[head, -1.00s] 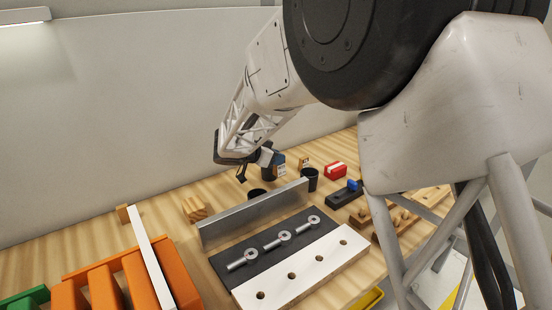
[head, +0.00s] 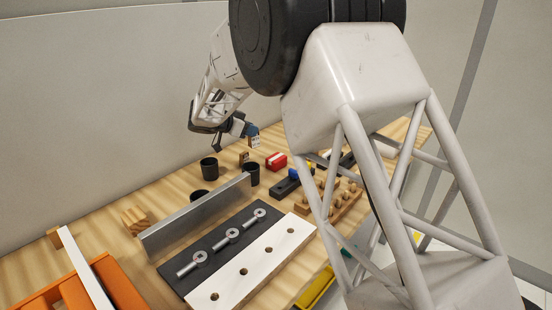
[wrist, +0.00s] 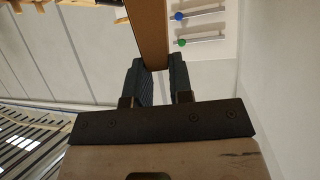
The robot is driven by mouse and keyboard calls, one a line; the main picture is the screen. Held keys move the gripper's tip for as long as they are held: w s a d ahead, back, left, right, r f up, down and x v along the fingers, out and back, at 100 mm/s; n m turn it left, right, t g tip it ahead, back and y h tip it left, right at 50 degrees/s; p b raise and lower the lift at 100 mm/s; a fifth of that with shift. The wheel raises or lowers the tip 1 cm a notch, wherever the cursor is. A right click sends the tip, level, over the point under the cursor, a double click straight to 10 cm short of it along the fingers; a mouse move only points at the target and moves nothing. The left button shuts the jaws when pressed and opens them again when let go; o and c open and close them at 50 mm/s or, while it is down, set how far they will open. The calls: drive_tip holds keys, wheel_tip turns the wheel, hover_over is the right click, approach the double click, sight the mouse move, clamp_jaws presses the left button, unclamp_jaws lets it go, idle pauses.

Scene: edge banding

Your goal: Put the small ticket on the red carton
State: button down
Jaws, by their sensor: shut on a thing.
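The red carton (head: 276,161) sits on the wooden bench and has a pale band on top. My gripper (head: 247,131) is in the air above and to the left of the carton in the head view. It is shut on a small ticket (head: 254,143), a light card with dark marks, which hangs apart from the carton.
Black cups (head: 209,169) stand left of the carton, near a small brown piece (head: 243,157). A metal fence (head: 195,217), a dark plate with bolts, a white drilled board (head: 265,262) and a peg rack (head: 341,203) stand in front. Orange blocks lie at lower left.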

drive_tip(key=r+m+g, duration=0.2)
hover_over(273, 158)
drive_tip(key=shift+d+h, duration=0.1)
drive_tip(key=shift+h, duration=0.3)
drive_tip(key=shift+f, duration=0.1)
drive_tip(key=shift+f, duration=2.45)
drive_tip(key=shift+f, duration=0.1)
drive_tip(key=shift+f, duration=2.4)
drive_tip(key=shift+f, duration=0.1)
drive_tip(key=c, duration=1)
unclamp_jaws()
